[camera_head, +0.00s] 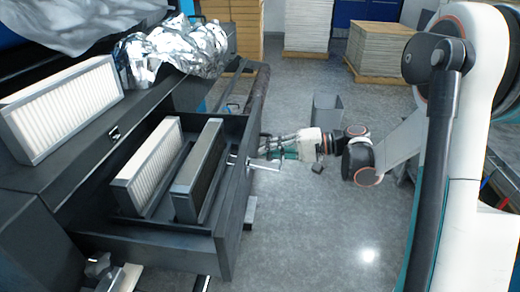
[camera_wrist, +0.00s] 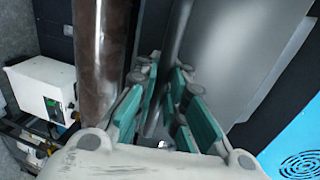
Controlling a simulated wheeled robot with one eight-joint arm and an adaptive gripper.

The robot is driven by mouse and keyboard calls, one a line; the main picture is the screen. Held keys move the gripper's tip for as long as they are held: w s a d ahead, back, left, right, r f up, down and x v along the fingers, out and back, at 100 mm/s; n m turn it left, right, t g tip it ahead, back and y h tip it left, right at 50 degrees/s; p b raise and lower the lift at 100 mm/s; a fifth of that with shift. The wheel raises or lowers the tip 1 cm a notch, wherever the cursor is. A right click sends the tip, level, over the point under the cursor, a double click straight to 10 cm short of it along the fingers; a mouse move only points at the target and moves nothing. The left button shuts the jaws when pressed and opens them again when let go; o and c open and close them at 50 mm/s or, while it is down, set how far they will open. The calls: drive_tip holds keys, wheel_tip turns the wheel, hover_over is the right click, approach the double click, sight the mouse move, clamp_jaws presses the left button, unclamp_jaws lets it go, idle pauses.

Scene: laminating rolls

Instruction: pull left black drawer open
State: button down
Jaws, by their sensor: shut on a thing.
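The black drawer (camera_head: 215,240) stands well out from the dark cabinet in the head view, its inside exposed. Two pleated filters in grey frames, a near one (camera_head: 150,165) and a darker one (camera_head: 198,170), stand tilted inside it. A silver handle (camera_head: 262,164) sticks out from the drawer's front. My gripper (camera_head: 264,147) reaches in from the right at this front and is shut on the handle; its exact grip is small in this view.
A grey bin (camera_head: 327,111) stands on the floor beyond my arm. Stacked pallets (camera_head: 380,52) are at the back. In the wrist view, a brown roller (camera_wrist: 100,60) is close left of my fingers.

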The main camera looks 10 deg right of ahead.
drive_tip(key=shift+d, duration=0.15)
drive_tip(key=c, duration=1.7)
unclamp_jaws()
drive_tip(key=shift+o, duration=0.2)
drive_tip(key=v, duration=1.2)
